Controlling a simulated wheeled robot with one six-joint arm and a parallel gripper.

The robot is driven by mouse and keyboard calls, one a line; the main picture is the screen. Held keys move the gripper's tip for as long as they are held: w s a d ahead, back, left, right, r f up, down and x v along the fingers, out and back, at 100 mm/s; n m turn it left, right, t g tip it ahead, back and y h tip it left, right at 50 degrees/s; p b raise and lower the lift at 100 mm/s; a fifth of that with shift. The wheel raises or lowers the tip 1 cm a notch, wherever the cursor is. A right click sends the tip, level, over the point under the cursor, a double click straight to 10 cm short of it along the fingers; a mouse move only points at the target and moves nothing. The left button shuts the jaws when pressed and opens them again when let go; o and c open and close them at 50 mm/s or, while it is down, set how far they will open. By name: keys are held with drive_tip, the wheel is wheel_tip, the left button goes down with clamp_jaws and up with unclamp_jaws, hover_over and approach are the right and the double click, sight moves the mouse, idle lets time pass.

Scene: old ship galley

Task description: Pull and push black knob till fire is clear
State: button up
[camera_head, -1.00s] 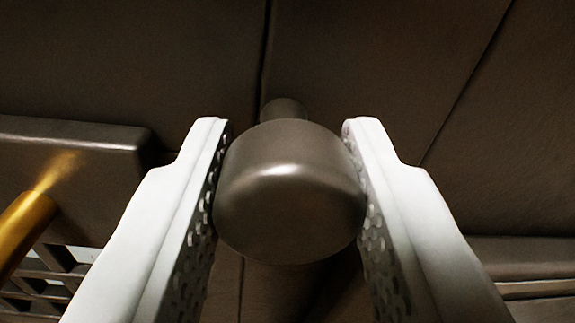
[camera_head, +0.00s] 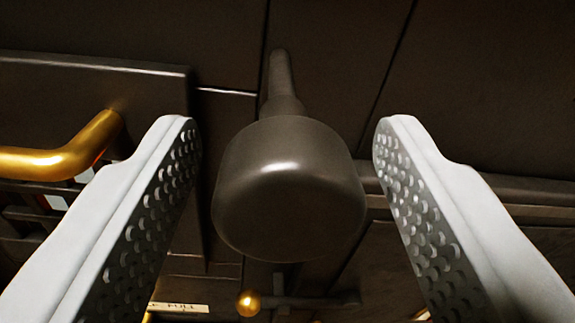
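The black knob (camera_head: 288,195) is a dark rounded cylinder in the middle of the view. Its thinner rod (camera_head: 281,85) runs back from it toward the dark panelled surface behind. My gripper (camera_head: 283,135) is open, with one white, studded finger on each side of the knob. A gap shows between each finger and the knob, so neither touches it. No fire shows clearly; a small orange-red glow (camera_head: 100,155) is visible by the brass bar at the left.
A brass bar (camera_head: 70,160) bends out from a dark box-like front (camera_head: 90,90) at left, above a slatted grate. Below are a small brass ball (camera_head: 248,303) on a dark rod and a partly hidden label (camera_head: 180,307). A ledge (camera_head: 480,190) runs along the right.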

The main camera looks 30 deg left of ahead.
drive_tip(key=v, duration=1.7)
drive_tip(key=shift+d, duration=0.15)
drive_tip(key=shift+s+f, duration=0.1)
drive_tip(key=shift+s, duration=0.05)
drive_tip(key=c, duration=0.9)
drive_tip(key=shift+m, duration=0.3)
clamp_jaws()
drive_tip(key=m+h, duration=0.1)
drive_tip(key=m, duration=1.9)
approach(235, 223)
drive_tip(key=x, duration=0.7)
drive_tip(key=shift+f, duration=0.1)
